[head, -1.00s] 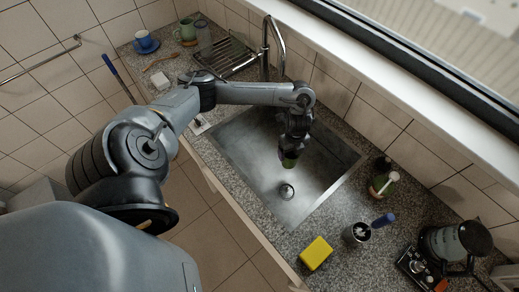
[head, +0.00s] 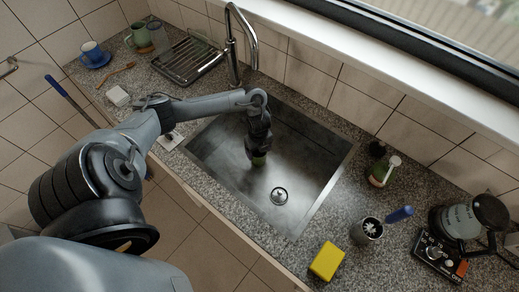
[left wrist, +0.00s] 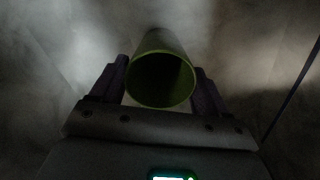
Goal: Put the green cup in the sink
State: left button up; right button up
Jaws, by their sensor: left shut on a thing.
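A green cup (left wrist: 160,48) is held between the two fingers of my left gripper (left wrist: 160,85) in the left wrist view, with its round open end facing the camera. In the head view my left gripper (head: 259,146) points down inside the metal sink (head: 222,168). Only a small green part of the cup (head: 258,161) shows below the fingers. I cannot tell whether the cup touches the sink floor. My right gripper is not in view.
A green mug (head: 139,37), a blue cup (head: 92,50) and a dish rack (head: 187,60) stand at the back left. The tap (head: 232,45) rises behind the sink. A yellow sponge (head: 326,261), brush holder (head: 367,230), soap bottle (head: 381,172) and coffee pot (head: 455,222) are on the right.

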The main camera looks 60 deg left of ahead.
pick_arm(q)
jog(key=shift+f, duration=0.1)
jog(key=o, duration=1)
jog(key=shift+o, duration=0.2)
notch_tip(320, 180, up, 4)
jog(key=shift+r+p, duration=0.1)
jog(key=shift+p, duration=0.45)
